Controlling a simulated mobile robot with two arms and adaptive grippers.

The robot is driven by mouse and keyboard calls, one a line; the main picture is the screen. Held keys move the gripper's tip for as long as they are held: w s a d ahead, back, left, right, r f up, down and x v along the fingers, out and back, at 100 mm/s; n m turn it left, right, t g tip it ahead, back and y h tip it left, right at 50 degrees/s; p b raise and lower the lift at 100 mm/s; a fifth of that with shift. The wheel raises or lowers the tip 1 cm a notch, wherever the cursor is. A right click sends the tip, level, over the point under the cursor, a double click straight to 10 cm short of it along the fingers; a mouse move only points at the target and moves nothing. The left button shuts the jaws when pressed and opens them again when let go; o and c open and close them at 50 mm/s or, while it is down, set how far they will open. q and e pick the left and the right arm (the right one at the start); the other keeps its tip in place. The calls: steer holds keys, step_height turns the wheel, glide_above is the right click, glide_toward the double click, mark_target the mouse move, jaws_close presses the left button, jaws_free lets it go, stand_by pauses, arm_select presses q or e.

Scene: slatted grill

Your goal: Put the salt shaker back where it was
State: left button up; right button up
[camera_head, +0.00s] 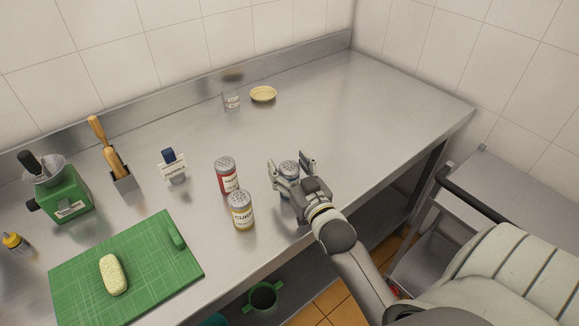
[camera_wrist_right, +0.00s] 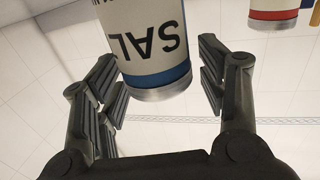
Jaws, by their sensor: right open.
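The salt shaker (camera_head: 289,168) stands upright near the front edge of the steel counter, with a metal perforated top. In the right wrist view the salt shaker (camera_wrist_right: 150,45) appears upside down, with a white label reading SAL and a blue band. My right gripper (camera_head: 289,162) is open, its fingers on either side of the shaker. In the wrist view gaps show between the shaker and the fingers of my right gripper (camera_wrist_right: 160,72). The shaker's lower part is partly hidden by the gripper in the head view. My left gripper is not in view.
A red-labelled shaker (camera_head: 227,176) and a yellow-labelled shaker (camera_head: 241,211) stand left of the gripper. A green cutting board (camera_head: 150,265) with a pale sponge-like block (camera_head: 113,275) lies at front left. The counter (camera_head: 375,100) is clear at the back right.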

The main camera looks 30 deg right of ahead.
steer(key=shift+r, duration=0.2)
steer(key=shift+s+f, duration=0.1)
steer(key=shift+s, duration=0.2)
steer(key=s, duration=0.3)
steer(key=s+a+b, duration=0.1)
steer(key=s, duration=0.2)
steer(key=s+b, duration=0.1)
steer(key=s, duration=0.3)
steer(key=shift+a, duration=0.3)
steer(key=shift+s+a, duration=0.1)
steer(key=shift+s, duration=0.55)
